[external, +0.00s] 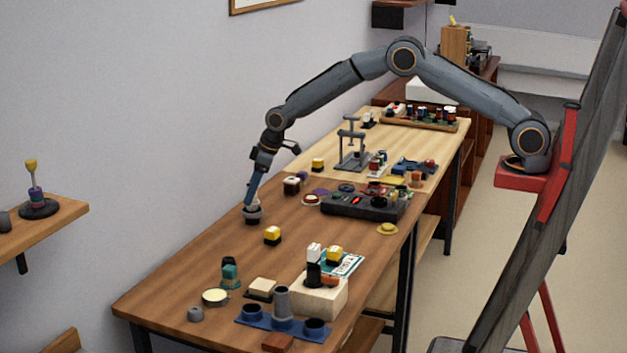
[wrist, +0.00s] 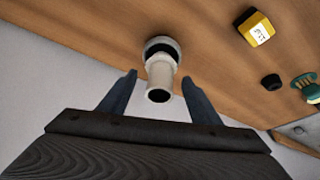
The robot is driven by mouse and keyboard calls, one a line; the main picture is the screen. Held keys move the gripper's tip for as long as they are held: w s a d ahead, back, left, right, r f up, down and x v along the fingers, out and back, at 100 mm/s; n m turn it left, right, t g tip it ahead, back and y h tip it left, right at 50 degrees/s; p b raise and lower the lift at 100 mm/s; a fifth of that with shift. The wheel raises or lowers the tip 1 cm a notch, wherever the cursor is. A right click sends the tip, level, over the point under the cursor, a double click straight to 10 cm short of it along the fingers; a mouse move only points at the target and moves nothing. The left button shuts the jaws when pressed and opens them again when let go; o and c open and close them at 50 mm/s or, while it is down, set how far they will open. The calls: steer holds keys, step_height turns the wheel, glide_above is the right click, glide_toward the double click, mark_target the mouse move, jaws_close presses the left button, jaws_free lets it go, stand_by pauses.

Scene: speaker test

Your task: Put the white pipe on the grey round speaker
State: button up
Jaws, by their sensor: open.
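The white pipe (wrist: 160,72) stands with its dark open end towards the wrist camera, between the two spread fingers of my gripper (wrist: 159,80). Gaps show on both sides of the pipe in this view. Behind the pipe is the grey round speaker (wrist: 162,44), with a dark ring and pale rim. The pipe appears to stand on it, but their contact is hidden. In the external view my gripper (external: 249,204) points down at the small grey round speaker (external: 253,217) on the wooden table; the pipe there is mostly hidden by the fingers.
A yellow-and-white block (wrist: 257,27) lies nearby; it also shows in the external view (external: 272,236). A dark control box (external: 365,204) stands to the right. A blue base with tubes (external: 283,321) and a cream block (external: 320,297) are at the front. Bare table lies left of the yellow-and-white block.

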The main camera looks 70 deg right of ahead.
steer(key=b+v, duration=0.3)
steer(key=v, duration=0.9)
steer(key=s+d+f+m+g, duration=0.1)
steer(key=s+d, duration=0.3)
steer(key=s, duration=1)
steer(key=s+d+f+m+g+h, duration=0.1)
steer(key=s+d, duration=0.4)
steer(key=s, duration=1)
steer(key=s+d+f+m+g, duration=0.1)
steer(key=s+d+f, duration=0.4)
steer(key=s, duration=1)
steer(key=shift+s+m+h, duration=0.2)
steer(key=shift+m+h, duration=0.1)
steer(key=shift+m, duration=0.5)
